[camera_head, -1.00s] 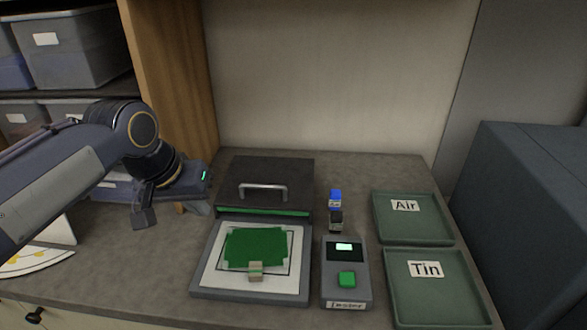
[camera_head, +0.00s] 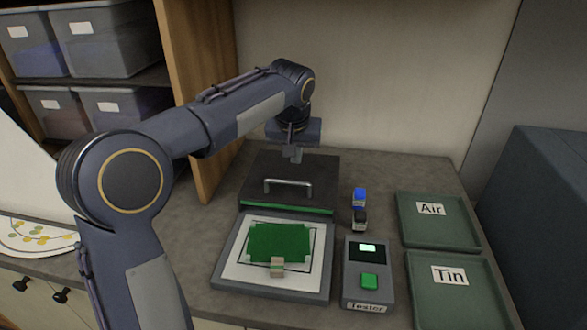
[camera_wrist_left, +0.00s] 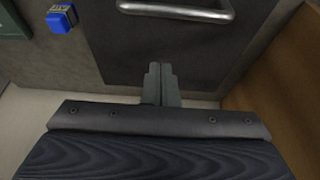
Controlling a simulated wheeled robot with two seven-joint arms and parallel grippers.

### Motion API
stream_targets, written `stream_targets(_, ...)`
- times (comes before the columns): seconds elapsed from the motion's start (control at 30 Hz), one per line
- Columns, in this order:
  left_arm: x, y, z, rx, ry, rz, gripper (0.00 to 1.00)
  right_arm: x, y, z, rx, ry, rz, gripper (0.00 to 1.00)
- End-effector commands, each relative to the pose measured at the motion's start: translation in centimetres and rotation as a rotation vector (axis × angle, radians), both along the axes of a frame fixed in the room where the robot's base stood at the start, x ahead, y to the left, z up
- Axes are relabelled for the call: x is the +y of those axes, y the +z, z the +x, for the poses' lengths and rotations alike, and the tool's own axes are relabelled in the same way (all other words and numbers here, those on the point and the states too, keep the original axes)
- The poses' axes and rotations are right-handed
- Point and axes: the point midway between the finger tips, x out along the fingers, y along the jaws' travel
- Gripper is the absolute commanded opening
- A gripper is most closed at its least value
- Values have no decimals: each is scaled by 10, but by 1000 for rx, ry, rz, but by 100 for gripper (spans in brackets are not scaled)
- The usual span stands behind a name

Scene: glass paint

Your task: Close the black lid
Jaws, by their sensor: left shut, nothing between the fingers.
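The black lid (camera_head: 318,183) stands raised at the back of the tester box, with a silver handle (camera_head: 288,184) on its face. The lid and the handle also show in the left wrist view, the lid (camera_wrist_left: 200,50) below the handle (camera_wrist_left: 175,10). The box's base (camera_head: 228,262) lies open in front, with a green sheet (camera_head: 283,241) on its white bed and a small beige block (camera_head: 277,267) at the sheet's front edge. My left gripper (camera_head: 292,154) is shut and empty at the lid's far edge; whether it touches is unclear. My right gripper is out of view.
A grey tester (camera_head: 380,298) with a green button stands right of the base. A small blue-topped bottle (camera_head: 359,197) stands behind it. Green trays marked Air (camera_head: 466,236) and Tin (camera_head: 484,294) lie at the right. A wooden panel (camera_head: 195,90) rises at the left.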

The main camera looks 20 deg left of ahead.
Motion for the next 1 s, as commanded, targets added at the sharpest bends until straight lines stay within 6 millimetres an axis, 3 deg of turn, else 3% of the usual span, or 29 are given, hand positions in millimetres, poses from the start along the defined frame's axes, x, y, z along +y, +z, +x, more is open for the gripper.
stream_targets(0.07,1,-12,1,1,-1,0,0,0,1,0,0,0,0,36)
stream_targets(0.33,-8,-16,-31,-1,-1,0,0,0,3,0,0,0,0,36)
stream_targets(0.83,-9,-17,-37,-1,-1,0,0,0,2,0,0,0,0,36)
stream_targets(1.0,-14,-19,-54,-3,-2,-1,0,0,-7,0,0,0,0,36)
